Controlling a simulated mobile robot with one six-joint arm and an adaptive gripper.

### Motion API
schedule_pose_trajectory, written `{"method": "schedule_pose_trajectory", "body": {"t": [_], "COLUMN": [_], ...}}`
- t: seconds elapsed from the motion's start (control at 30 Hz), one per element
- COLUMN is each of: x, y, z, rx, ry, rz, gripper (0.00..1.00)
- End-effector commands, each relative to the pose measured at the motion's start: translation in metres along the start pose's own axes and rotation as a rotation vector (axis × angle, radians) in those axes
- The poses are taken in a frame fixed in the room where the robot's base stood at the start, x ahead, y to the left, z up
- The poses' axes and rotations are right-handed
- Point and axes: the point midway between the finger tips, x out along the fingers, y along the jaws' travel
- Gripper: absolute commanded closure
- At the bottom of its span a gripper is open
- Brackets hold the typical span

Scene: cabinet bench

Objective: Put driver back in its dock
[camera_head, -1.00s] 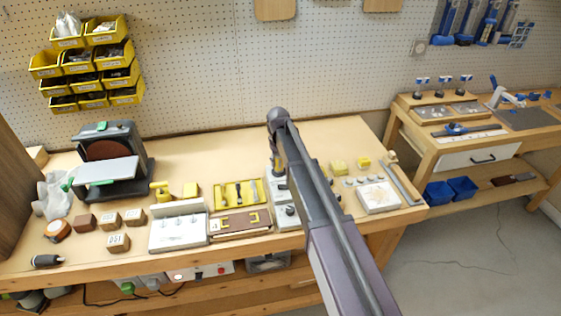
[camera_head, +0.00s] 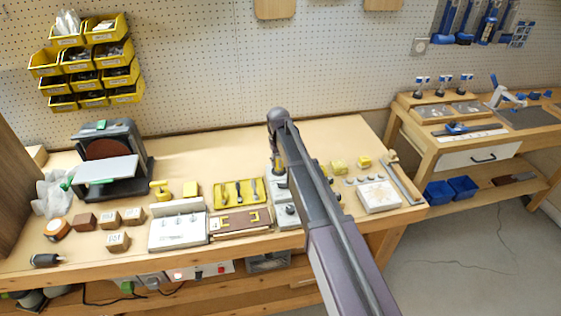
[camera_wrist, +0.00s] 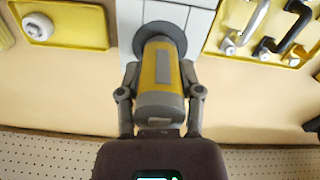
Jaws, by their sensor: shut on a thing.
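The driver (camera_wrist: 162,65) is a yellow and grey cylinder, seen nearly end-on in the wrist view. My gripper (camera_wrist: 159,93) is shut on it, one finger on each side. The driver's far end meets a dark round ring (camera_wrist: 177,34) on a pale panelled plate (camera_wrist: 128,25); I cannot tell how deep it sits in the ring. In the head view the pale plate (camera_head: 283,218) stands near the bench middle. My gripper (camera_head: 278,160) is above its back end, partly hidden by my arm.
A yellow tray with tools (camera_head: 218,193) lies left of the plate. A white fixture (camera_head: 177,231) and brown box (camera_head: 240,231) are in front. Yellow blocks (camera_head: 339,167) and a white plate (camera_head: 379,195) stand right. The bench behind is mostly clear.

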Motion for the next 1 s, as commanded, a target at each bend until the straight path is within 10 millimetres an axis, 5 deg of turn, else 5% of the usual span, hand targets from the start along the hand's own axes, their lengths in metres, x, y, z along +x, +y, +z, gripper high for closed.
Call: {"method": "schedule_pose_trajectory", "body": {"t": [1.0], "x": [0.013], "y": [0.001], "z": [0.0], "rx": [0.001], "ry": [0.0], "rz": [0.0], "gripper": [0.95]}}
